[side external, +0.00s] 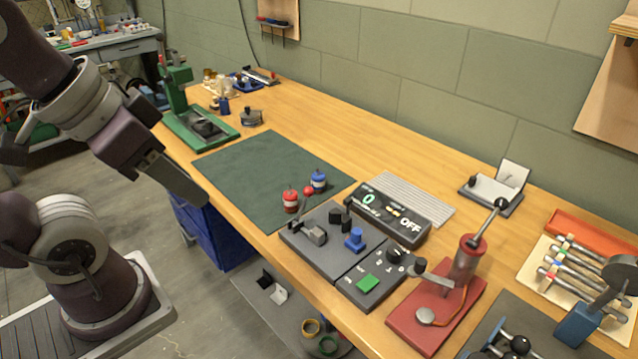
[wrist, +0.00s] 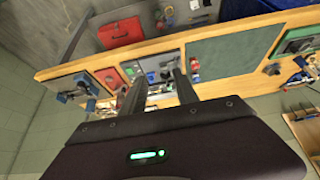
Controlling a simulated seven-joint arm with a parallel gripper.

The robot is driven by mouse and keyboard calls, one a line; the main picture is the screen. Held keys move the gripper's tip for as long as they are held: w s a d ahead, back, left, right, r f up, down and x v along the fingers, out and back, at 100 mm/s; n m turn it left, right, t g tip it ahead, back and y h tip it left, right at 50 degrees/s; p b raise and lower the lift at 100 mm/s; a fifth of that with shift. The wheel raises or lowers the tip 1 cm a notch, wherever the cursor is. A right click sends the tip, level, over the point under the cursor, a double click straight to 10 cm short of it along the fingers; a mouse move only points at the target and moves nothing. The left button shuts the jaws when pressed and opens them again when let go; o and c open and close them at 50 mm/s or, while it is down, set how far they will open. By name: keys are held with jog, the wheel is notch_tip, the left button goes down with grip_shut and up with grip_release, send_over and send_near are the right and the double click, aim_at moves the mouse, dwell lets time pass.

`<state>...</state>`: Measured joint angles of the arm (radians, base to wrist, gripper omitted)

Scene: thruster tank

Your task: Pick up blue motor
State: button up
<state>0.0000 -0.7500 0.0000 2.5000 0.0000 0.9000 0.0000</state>
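The blue motor (side external: 318,181) is a small upright blue cylinder with a white band, standing on the dark green mat (side external: 245,170) near its right corner. A similar red motor (side external: 290,200) stands next to it, nearer the table's front edge. My gripper (side external: 192,192) is in the air over the table's front edge, left of both motors and well apart from them. In the wrist view my gripper (wrist: 158,72) has its two fingers spread with nothing held between them. The motors are too small there to tell apart clearly.
Right of the motors stand a grey test fixture (side external: 310,235), a black display box (side external: 392,213) and a red-based press (side external: 437,305). A green press (side external: 200,130) stands at the far left. Most of the mat is bare.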

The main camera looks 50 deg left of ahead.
jog(key=o, duration=0.5)
